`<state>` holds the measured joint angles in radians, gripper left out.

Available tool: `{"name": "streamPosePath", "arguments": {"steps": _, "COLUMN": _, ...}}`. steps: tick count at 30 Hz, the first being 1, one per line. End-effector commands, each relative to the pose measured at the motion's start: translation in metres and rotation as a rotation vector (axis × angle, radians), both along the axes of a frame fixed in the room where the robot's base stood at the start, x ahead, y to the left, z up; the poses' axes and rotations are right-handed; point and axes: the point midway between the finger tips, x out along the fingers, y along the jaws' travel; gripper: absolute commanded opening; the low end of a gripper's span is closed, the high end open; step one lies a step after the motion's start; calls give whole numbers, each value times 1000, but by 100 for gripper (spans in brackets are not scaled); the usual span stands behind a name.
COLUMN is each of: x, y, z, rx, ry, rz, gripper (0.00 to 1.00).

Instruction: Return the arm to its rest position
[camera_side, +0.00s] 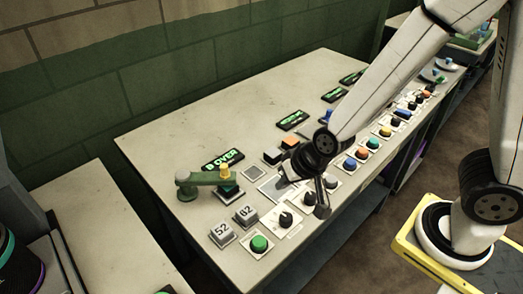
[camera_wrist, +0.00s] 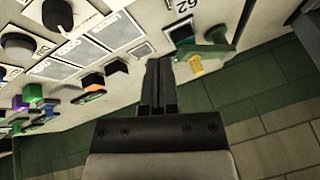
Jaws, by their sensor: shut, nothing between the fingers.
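My gripper (camera_wrist: 158,65) shows in the wrist view with its two dark fingers together and nothing between them. In the side view my gripper (camera_side: 283,184) is low over the front part of the pale table (camera_side: 180,135), among the panel of knobs and buttons. It is partly hidden by my own wrist there, and I cannot tell whether it touches the panel. My arm reaches in from the upper right, bent down toward the table.
A green lever arm with a yellow knob (camera_side: 225,170) stands left of my gripper. Keys marked 52 (camera_side: 222,234) and 62 (camera_side: 245,215), a green button (camera_side: 260,243) and a black knob (camera_side: 286,219) lie near. Several coloured buttons run to the right. The table's back left is clear.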

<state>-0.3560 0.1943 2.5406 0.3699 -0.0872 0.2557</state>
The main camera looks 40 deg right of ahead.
Motion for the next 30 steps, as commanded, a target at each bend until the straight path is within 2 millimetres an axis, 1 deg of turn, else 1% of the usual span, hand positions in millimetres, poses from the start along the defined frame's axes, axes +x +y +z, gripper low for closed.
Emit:
{"name": "streamPosePath", "arguments": {"steps": 1, "x": 0, "y": -14, "z": 5, "rx": -23, "ry": 18, "rz": 23, "gripper": 0}}
{"name": "streamPosePath", "arguments": {"steps": 6, "x": -10, "y": -58, "z": 16, "rx": -113, "ry": 98, "rz": 126, "gripper": 0}}
{"name": "streamPosePath", "arguments": {"steps": 9, "x": -18, "y": -80, "z": 21, "rx": -162, "ry": 143, "rz": 176, "gripper": 0}}
{"name": "streamPosePath", "arguments": {"steps": 12, "x": -26, "y": -97, "z": 25, "rx": -198, "ry": 181, "rz": 211, "gripper": 0}}
{"name": "streamPosePath", "arguments": {"steps": 15, "x": -31, "y": -107, "z": 27, "rx": -222, "ry": 206, "rz": 233, "gripper": 0}}
{"name": "streamPosePath", "arguments": {"steps": 18, "x": -34, "y": -112, "z": 28, "rx": -232, "ry": 217, "rz": 243, "gripper": 0}}
{"name": "streamPosePath", "arguments": {"steps": 30, "x": -34, "y": -112, "z": 28, "rx": -232, "ry": 218, "rz": 244, "gripper": 0}}
